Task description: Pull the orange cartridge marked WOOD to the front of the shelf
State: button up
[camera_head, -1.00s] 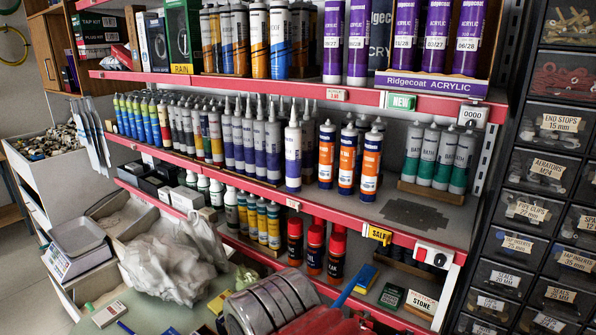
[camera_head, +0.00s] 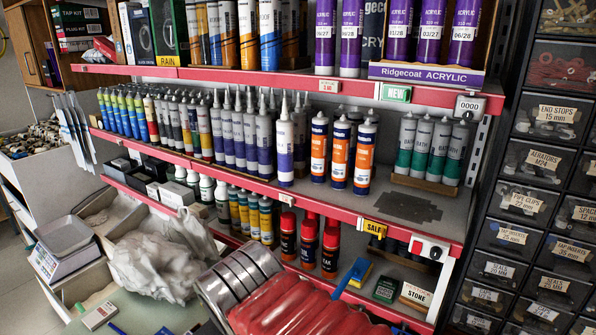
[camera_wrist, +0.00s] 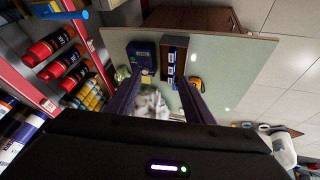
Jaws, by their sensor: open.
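A group of white, orange and dark blue cartridges (camera_head: 318,146) stands upright on the middle shelf (camera_head: 400,208), right of centre in the head view. One (camera_head: 363,157) is at the group's right front, with another (camera_head: 340,152) beside it. Their labels are too small to read, so I cannot tell which is marked WOOD. My gripper (camera_wrist: 158,97) shows in the wrist view, its two dark fingers apart with nothing held between them. It points over a pale green table, away from the cartridges.
A tall white and purple cartridge (camera_head: 285,149) stands left of the orange group. Green and grey cartridges (camera_head: 420,147) stand on a wooden base to the right. Bare shelf with a dark patch lies in front of them. The upper shelf (camera_head: 300,85) overhangs. Red-capped cans (camera_head: 308,243) stand below.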

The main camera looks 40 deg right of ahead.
jog(key=w+d+r+n+g+h, duration=0.1)
jog(key=w+d+n+h, duration=0.1)
jog(key=d, duration=0.4)
jog(key=w+d+r+n+h, duration=0.1)
jog(key=w+d+n+h, duration=0.15)
jog(key=d, duration=0.25)
jog(key=n+t+h, duration=0.3)
jog(key=n+h, duration=0.7)
jog(key=n, duration=0.7)
send_near(316, 154)
jog(key=v, duration=0.3)
jog(key=shift+a, duration=0.25)
jog(key=shift+d, duration=0.1)
jog(key=x, duration=1.3)
jog(key=shift+d+r, duration=0.1)
jog(key=shift+d, duration=0.25)
